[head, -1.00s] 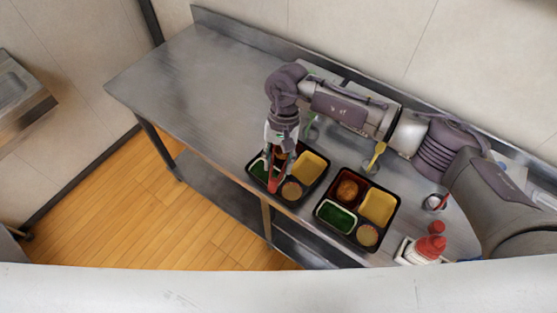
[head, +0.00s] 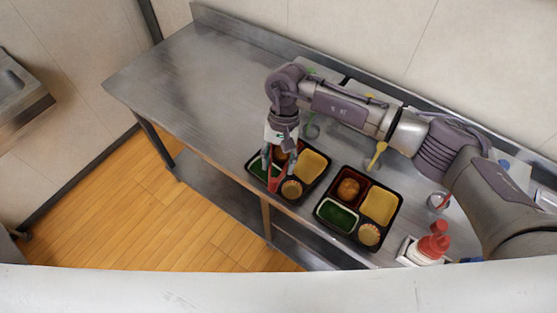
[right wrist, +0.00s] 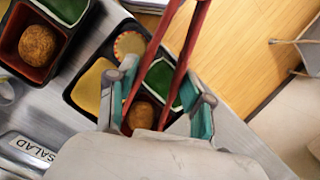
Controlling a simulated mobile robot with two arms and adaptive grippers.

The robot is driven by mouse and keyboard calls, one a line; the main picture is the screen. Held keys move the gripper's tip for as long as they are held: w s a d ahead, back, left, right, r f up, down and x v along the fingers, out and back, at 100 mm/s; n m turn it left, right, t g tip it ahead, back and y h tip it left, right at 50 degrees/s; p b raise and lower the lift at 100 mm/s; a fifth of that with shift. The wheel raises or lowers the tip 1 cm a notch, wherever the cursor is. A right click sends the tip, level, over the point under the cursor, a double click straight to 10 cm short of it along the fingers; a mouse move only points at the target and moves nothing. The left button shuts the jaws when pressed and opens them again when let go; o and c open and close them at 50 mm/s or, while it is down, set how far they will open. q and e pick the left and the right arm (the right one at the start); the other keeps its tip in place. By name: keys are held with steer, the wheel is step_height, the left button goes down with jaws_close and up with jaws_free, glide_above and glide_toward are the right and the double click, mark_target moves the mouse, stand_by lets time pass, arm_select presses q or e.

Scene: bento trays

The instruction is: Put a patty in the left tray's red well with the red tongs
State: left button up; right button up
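My right gripper (head: 277,163) holds the red tongs (head: 276,183) between its fingers over the left tray (head: 297,203). A round brown patty (right wrist: 142,115) lies in the left tray's red well, seen between the tong arms. My left gripper is not in view.
Yellow tongs (head: 377,155) and green tongs (head: 311,119) stand behind the trays. A red-capped bottle (head: 432,246) stands at the right. The steel counter (head: 190,85) is clear on the left; its front edge is close to the trays.

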steer(key=shift+r, duration=0.1)
stand_by(0.4)
step_height(320, 180, up, 12)
steer(key=p, duration=0.3)
stand_by(0.3)
steer(key=shift+c, duration=0.8)
step_height(320, 180, up, 8)
steer(key=p, duration=0.2)
